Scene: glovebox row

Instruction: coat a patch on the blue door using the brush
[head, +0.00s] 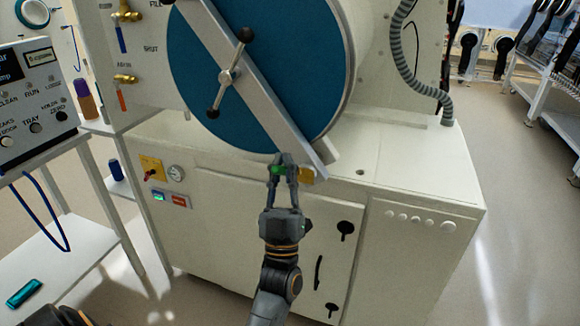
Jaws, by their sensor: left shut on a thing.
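The blue door (198,75) is a large round disc on the white cabinet, crossed by a pale diagonal bar with a dark-knobbed handle. My left gripper (279,168) is in front of the door's lower edge, near the bar's lower end. It is shut on what looks like the brush (307,174). A green part shows between the fingers and a yellow-tan block sticks out to the right. Most of the brush is hidden by the fingers. I cannot tell whether it touches the door or bar. No coated patch can be made out. My right gripper is out of view.
The white cabinet (420,185) has a ledge below the door, with switches and a gauge (176,173) at left. A grey corrugated hose (412,70) hangs at right. A white bench (75,245) with a control box (35,100) stands at left. The floor at right is clear.

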